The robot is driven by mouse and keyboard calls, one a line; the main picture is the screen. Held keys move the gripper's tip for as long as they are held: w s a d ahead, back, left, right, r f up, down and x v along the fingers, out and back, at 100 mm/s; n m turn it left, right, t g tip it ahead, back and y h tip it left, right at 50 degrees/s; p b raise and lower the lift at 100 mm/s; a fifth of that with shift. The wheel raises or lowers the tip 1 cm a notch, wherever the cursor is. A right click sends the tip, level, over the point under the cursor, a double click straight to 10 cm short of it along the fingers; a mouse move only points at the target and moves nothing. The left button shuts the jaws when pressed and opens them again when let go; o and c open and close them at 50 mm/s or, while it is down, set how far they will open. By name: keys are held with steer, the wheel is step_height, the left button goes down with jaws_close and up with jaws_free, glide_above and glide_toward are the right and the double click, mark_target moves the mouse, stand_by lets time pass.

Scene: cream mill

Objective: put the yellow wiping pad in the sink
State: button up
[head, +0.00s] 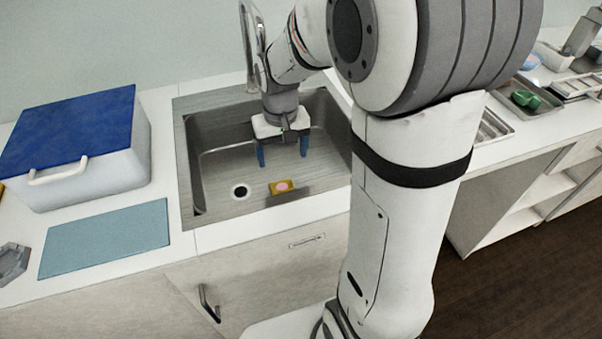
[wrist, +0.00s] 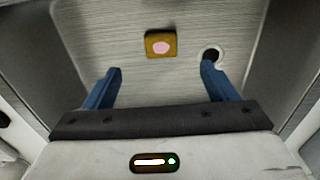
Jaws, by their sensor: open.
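The yellow wiping pad (head: 282,187) with a pink patch lies flat on the floor of the steel sink (head: 219,207), near the front wall. It also shows in the wrist view (wrist: 149,50), ahead of the fingers and apart from them. My gripper (head: 282,155) is inside the sink's opening, pointing down, with its blue fingers spread and nothing between them. In the wrist view the gripper (wrist: 160,83) is also open and empty. The dark drain hole (head: 239,191) is left of the pad.
A white box with a blue lid (head: 70,128) and a teal mat (head: 106,236) occupy the left counter. A tap (head: 250,45) stands behind the sink. On the right counter are a tray with a green item (head: 525,99) and other things.

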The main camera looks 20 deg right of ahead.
steer(key=s+r, duration=0.2)
steer(key=s, duration=0.3)
steer(key=s+r+t, duration=0.1)
steer(key=s, duration=0.4)
steer(key=s+r+t, duration=0.1)
steer(key=s+r, duration=0.1)
steer(key=s, duration=0.2)
steer(key=shift+s+d+r, duration=0.25)
steer(key=shift+s+r, duration=0.1)
steer(key=shift+s, duration=0.05)
steer(key=shift+s+d, duration=0.25)
steer(key=shift+s, duration=0.1)
steer(key=p+v, duration=0.3)
steer(key=shift+w+r, duration=0.25)
steer(key=shift+r, duration=0.15)
